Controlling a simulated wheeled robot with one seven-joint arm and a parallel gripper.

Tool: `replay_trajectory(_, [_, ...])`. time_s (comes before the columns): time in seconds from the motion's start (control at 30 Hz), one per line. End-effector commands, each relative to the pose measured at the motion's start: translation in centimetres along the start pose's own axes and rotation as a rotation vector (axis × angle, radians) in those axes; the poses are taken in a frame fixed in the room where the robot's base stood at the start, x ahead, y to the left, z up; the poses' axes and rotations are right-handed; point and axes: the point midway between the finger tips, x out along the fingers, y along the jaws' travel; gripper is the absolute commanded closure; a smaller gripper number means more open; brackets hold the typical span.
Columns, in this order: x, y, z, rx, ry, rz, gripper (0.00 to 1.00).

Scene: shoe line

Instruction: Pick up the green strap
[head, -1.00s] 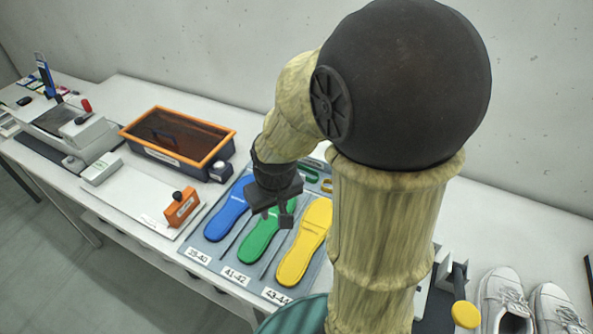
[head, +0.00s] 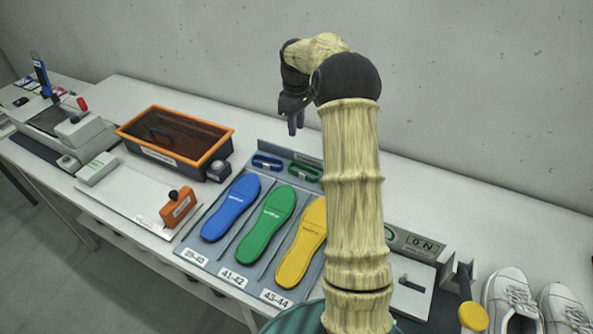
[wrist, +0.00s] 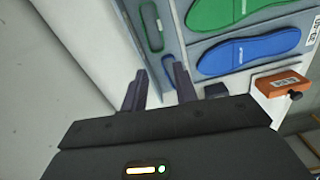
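The green strap (head: 304,172) is a small loop lying in the back strip of the grey insole tray (head: 205,238), behind the green insole (head: 267,225). The yellow insole's column beside it is partly hidden by my arm. The green strap also shows near the top of the wrist view (wrist: 153,30). A blue strap (head: 267,162) lies to its left in the head view and shows nearer my fingers in the wrist view (wrist: 168,69). My gripper (head: 296,124) is raised above the tray's back edge. Its two fingers (wrist: 159,90) are apart with nothing between them.
Blue (head: 231,207) and yellow (head: 302,243) insoles lie in the tray. White shoes (head: 512,305) stand at the right. A wall rises behind the table.

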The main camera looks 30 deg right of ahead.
Motion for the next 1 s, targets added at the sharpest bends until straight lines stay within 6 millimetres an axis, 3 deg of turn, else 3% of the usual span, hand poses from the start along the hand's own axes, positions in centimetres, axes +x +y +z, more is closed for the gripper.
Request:
replay_trajectory(0.33, [0.0, 0.2, 0.0, -0.002, 0.0, -0.001, 0.71])
replay_trajectory(0.47, [0.9, 0.1, 0.0, -0.002, -0.001, -0.003, 0.71])
replay_trajectory(1.0, [10.2, 0.0, 0.0, -0.002, -0.002, -0.005, 0.71])
